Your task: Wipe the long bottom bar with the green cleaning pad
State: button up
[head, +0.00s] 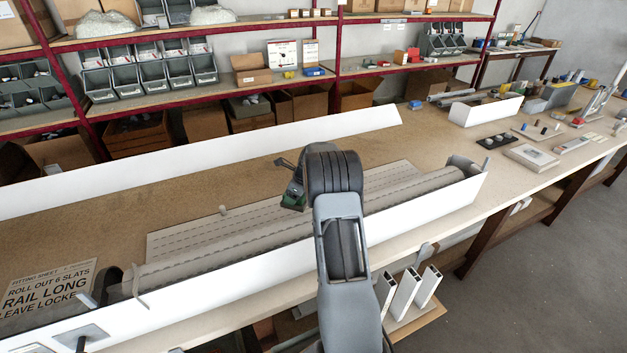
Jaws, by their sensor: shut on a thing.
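My gripper (291,184) is shut on the green cleaning pad (292,202), over the middle of the workbench. The pad is dark green and partly hidden by the gripper. It hangs near the far edge of a grey slatted shutter sheet (190,238); whether it touches anything I cannot tell. A long white profile (200,155) lies along the back of the bench, beyond the pad. Another long white profile (220,284) runs along the front edge, before the slats. I cannot tell for sure which one is the bottom bar. My arm hides part of the slats and front profile.
A printed fitting sheet (48,290) lies at the left. A short white profile (485,110), a dark tray (496,141) and small parts fill the bench's right end. Shelves with grey bins (150,72) stand behind. White tube ends (405,292) stick up below the front edge.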

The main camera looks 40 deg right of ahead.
jog(key=shift+r+p, duration=0.75)
jog(key=shift+r, duration=0.6)
